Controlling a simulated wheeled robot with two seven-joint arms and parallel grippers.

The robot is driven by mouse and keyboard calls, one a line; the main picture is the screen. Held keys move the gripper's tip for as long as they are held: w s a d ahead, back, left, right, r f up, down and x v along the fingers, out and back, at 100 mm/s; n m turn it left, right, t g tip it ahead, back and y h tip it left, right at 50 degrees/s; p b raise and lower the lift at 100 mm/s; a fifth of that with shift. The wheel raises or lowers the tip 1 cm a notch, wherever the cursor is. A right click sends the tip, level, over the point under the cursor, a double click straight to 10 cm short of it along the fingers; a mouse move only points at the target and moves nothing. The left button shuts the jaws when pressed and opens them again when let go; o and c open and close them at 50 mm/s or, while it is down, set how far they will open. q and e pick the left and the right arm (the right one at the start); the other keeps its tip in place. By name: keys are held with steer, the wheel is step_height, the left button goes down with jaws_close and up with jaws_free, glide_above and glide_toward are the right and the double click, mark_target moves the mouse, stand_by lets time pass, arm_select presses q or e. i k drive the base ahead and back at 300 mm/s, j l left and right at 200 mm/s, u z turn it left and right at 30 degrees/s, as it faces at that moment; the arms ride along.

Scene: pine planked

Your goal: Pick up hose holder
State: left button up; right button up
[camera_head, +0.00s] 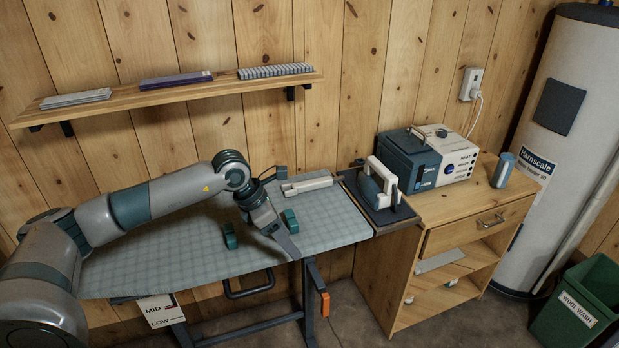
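My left arm reaches in from the left over the grey-green checked ironing board (170,260). Its gripper (260,229) is low over the board's right half, with two teal finger-like blocks spread apart on either side. A grey flat strip (287,245) slants down below the wrist; I cannot tell whether it is part of the gripper. No thing is clearly identifiable as the hose holder. My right gripper is out of view.
A teal-and-white iron (380,185) stands on a dark rest at the board's right end. A wooden cabinet (435,262) holds a blue-and-white machine (429,157) and a small cylinder (502,170). A wall shelf (180,93) hangs above. The board's left half is mostly clear.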

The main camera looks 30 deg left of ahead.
mark_target(292, 188)
steer(key=i+j, duration=0.8)
